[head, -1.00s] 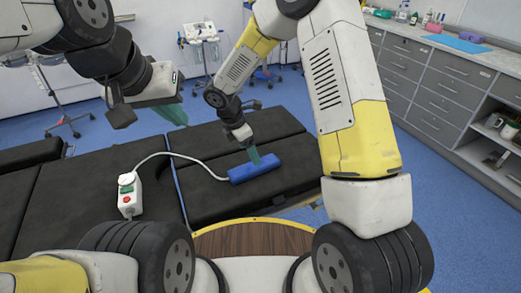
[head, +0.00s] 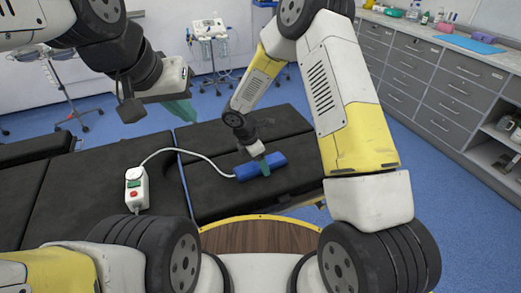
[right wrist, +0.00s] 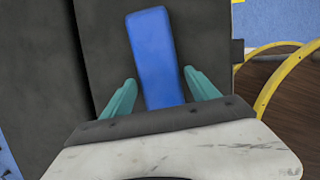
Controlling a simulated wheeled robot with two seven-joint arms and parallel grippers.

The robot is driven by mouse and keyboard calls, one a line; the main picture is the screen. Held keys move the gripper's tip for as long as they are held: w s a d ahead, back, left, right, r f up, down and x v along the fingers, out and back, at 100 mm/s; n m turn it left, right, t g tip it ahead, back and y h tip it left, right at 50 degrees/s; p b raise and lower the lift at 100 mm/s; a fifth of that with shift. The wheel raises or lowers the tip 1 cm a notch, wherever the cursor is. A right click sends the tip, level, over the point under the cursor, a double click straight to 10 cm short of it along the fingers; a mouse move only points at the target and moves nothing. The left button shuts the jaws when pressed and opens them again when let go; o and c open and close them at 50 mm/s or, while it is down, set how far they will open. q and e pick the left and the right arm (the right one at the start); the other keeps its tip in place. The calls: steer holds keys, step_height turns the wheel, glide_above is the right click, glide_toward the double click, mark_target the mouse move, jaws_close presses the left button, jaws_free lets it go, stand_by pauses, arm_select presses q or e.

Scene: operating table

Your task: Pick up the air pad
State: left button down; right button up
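The blue air pad (head: 277,159) lies on the black operating table (head: 215,195). A white hose runs from its left end to a white pump box (head: 137,190) with a green and a red button. My right gripper (head: 264,165) is at the pad in the head view. In the right wrist view, its two green fingers (right wrist: 160,95) are open, one on each side of the blue pad (right wrist: 152,50), with gaps showing.
Grey drawer cabinets (head: 440,90) with bottles and a blue mat on top stand along the right wall. A wheeled medical stand (head: 213,50) is behind the table. The table's black surface around the pad is clear.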

steer(key=c, duration=1.2)
steer(key=shift+r, duration=0.1)
